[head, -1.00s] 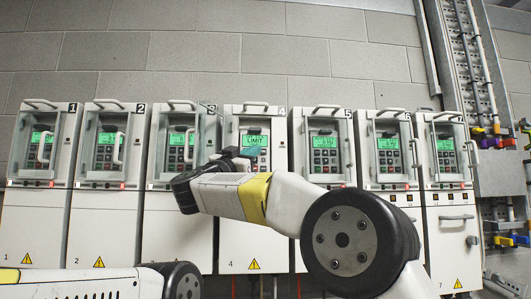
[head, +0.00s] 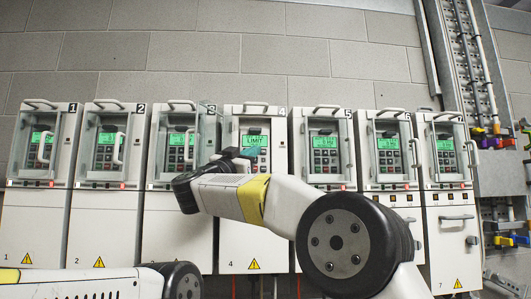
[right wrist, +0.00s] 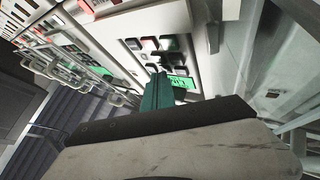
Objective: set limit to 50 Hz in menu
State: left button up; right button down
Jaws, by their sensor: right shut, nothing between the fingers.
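Drive 4 (head: 232,190) stands mid-row, its green display (head: 257,140) reading LIMIT; any lower line is hidden by my gripper. My right gripper (head: 254,151) is in front of drive 4's panel, covering its keypad in the head view. In the right wrist view its teal fingers (right wrist: 158,88) are together and empty, their tips close to the dark keys (right wrist: 150,44). I cannot tell whether they touch a key. Part of a green display (right wrist: 184,82) shows beside the fingers. My left gripper is out of view; only part of my left arm shows at lower left.
Similar drives stand on both sides, including drive 3 (head: 175,220) and drive 5 (head: 322,176), with protruding handles. A clear panel (head: 209,130) stands beside drive 4's left edge. Cable trays and coloured connectors (head: 490,141) are at the right.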

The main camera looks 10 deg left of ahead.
dwell(0.3)
jog(key=shift+s+d, duration=0.25)
jog(key=shift+s, duration=0.5)
jog(key=shift+w+a, duration=0.15)
jog(key=shift+w, duration=0.3)
jog(key=shift+w+a, duration=0.1)
jog(key=shift+w, duration=0.25)
dwell(0.6)
jog(key=shift+s, duration=0.1)
jog(key=shift+s+d, duration=0.25)
jog(key=shift+s, duration=0.45)
